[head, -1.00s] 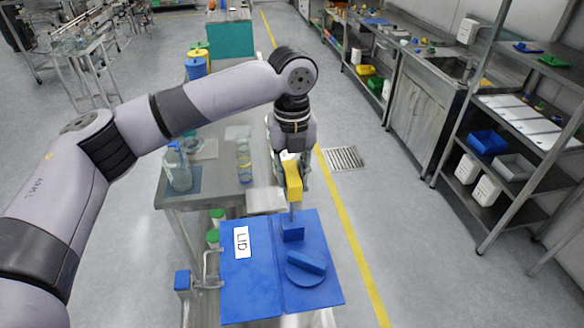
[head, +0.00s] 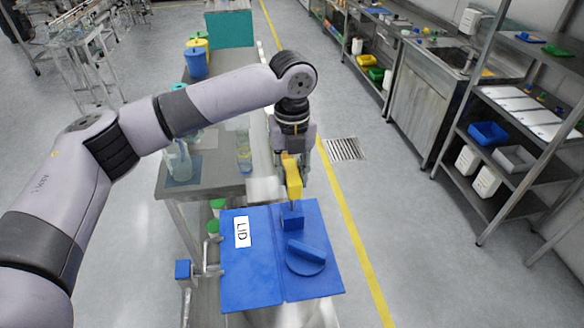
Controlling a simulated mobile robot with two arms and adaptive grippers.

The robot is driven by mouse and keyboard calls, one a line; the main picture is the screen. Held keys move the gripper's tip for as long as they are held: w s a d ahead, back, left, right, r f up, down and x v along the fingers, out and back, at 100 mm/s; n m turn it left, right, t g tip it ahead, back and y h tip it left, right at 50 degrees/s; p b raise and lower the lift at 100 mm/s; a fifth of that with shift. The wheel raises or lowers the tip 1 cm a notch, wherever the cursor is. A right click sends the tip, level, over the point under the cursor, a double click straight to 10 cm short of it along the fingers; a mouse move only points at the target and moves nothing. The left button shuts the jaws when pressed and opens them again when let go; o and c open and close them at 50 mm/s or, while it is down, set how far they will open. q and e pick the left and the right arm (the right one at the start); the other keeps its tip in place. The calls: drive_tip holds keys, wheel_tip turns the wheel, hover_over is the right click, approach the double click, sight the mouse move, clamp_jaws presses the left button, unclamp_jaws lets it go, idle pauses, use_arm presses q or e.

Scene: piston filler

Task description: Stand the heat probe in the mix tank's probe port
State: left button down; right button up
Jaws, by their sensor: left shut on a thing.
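The heat probe (head: 292,178) has a yellow body and a thin stem pointing down. My left gripper (head: 291,160) is shut on the top of its yellow body and holds it roughly upright. The mix tank has a blue lid (head: 252,275) in two halves. The probe port (head: 292,221) is a small blue block on the right half. The stem's lower end meets the top of the port in the picture and its tip is hidden, so I cannot tell how deep it sits. My right gripper is out of view.
A round blue cap with a raised grip (head: 306,256) sits just in front of the port. A white LID label (head: 241,231) is on the left half. A steel table (head: 205,187) with clear jugs stands behind. Open floor lies to the right, past a yellow line.

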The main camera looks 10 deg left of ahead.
use_arm(q)
drive_tip(key=shift+f+b, duration=0.55)
drive_tip(key=shift+f, duration=3.3)
drive_tip(key=c, duration=1.2)
unclamp_jaws()
drive_tip(key=shift+c, duration=0.2)
wheel_tip(320, 180, up, 12)
